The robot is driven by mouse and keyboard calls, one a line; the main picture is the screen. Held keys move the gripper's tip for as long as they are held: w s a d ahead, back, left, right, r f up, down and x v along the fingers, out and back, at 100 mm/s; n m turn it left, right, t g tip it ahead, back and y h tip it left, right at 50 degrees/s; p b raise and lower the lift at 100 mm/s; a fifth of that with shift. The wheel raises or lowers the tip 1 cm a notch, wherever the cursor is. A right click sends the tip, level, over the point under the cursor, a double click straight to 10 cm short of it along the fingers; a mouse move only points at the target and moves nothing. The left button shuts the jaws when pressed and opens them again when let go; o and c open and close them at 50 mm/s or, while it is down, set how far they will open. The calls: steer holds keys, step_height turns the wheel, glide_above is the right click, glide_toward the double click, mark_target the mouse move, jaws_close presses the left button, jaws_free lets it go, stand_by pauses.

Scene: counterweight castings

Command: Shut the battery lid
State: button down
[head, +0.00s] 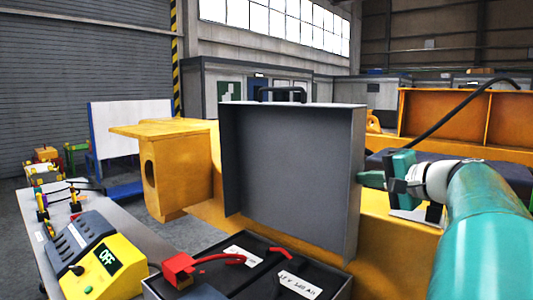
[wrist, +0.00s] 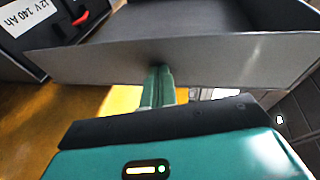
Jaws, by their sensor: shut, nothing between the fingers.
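The battery lid (head: 290,165) is a dark grey box-like cover with a handle on its top edge. It stands open, roughly upright, above the battery case (head: 335,291). The lid's side wall (wrist: 200,60) also shows in the wrist view. My gripper (head: 366,178) is at the lid's right side, near its outer wall. In the wrist view the green fingers (wrist: 158,72) are shut together with nothing held. Their tips are at or very near the lid wall; I cannot tell if they touch. Inside the case are a battery with white labels (head: 298,285) and a red terminal clamp (head: 180,266).
A yellow charger (head: 92,257) reading OFF stands on a grey table (head: 130,232) at the left. Yellow castings (head: 180,165) lie behind the lid. A whiteboard (head: 115,125) stands farther back. A black cable (head: 455,110) arches at the upper right.

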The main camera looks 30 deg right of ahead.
steer(key=s+d+r+m+t+h, duration=0.1)
steer(key=s+d+r+m+t, duration=0.2)
steer(key=s+d, duration=0.4)
steer(key=w+a+r+n, duration=0.1)
steer(key=w+a, duration=0.1)
steer(key=w, duration=0.7)
steer(key=shift+w+a, duration=0.35)
steer(key=shift+a, duration=0.05)
steer(key=shift+a, duration=0.1)
